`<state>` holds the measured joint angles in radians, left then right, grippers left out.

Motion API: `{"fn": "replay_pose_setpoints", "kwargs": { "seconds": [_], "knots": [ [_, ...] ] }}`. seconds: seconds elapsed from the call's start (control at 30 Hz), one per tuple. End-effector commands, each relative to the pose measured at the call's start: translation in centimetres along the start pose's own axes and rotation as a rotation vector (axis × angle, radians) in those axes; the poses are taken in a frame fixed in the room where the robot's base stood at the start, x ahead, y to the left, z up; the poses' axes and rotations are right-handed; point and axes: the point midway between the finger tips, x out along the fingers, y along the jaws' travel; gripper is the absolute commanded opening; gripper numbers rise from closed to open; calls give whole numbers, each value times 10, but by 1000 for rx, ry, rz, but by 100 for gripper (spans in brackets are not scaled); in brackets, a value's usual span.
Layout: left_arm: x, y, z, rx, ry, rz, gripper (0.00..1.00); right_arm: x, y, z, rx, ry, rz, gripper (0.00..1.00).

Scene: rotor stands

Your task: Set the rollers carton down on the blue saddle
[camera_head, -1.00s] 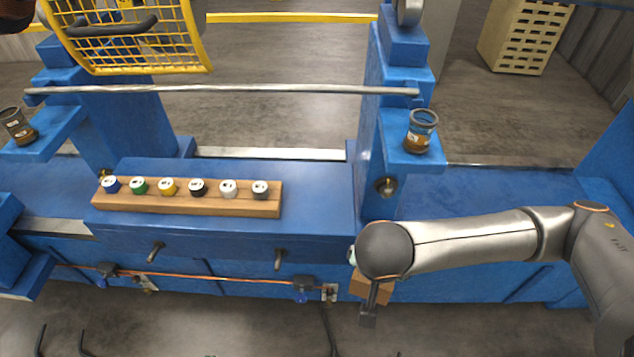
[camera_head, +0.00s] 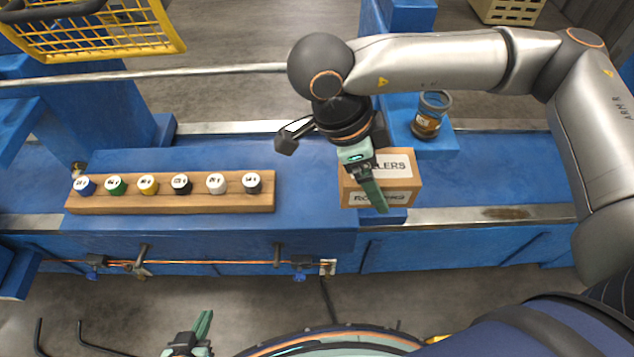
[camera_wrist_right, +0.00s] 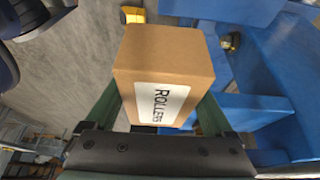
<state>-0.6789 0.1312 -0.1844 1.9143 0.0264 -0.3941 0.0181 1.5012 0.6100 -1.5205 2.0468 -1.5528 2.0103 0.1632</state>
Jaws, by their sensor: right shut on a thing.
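The rollers carton (camera_head: 405,169) is a brown box with white ROLLERS labels, also in the right wrist view (camera_wrist_right: 165,62). My right gripper (camera_wrist_right: 158,112) is shut on it, with a green finger on each side. In the head view the right gripper (camera_head: 372,180) partly covers the carton. The carton is held near the right stand, right of the blue saddle's edge; its height above the blue surfaces is hard to judge. The blue saddle (camera_head: 310,205) is the broad flat block in the middle. My left gripper (camera_head: 197,332) is low at the bottom edge, partly cut off, far from the carton.
A wooden strip (camera_head: 170,205) with several colored-capped pots lies along the saddle's left and middle. A brown jar (camera_head: 428,115) stands on the right stand's shelf. A metal shaft (camera_head: 190,72) crosses behind. A yellow basket (camera_head: 95,40) is at upper left.

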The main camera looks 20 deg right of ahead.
Motion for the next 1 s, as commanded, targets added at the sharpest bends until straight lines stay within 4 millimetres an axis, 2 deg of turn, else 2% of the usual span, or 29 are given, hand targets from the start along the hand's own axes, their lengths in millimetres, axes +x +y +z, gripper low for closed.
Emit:
{"fn": "replay_pose_setpoints", "kwargs": {
  "seconds": [0.03, 0.2, 0.4, 0.73, 1.0],
  "knots": [
    [-2, 0, -2, 0, 0, 0, 0, -1, -5, 13, -3, 0, 3, 10],
    [-4, 0, -4, 0, -1, 0, 0, 2, -24, 49, -2, 0, 2, 10],
    [-2, 0, -2, 0, -1, 0, 0, 28, -38, 89, -4, 0, 4, 10],
    [-3, 0, -2, 0, -1, 0, 0, 41, -48, 110, -3, 0, -1, 10],
    [-9, 0, -9, 0, -1, 0, 0, 68, -48, 122, -4, 1, 0, 10]
  ]
}}
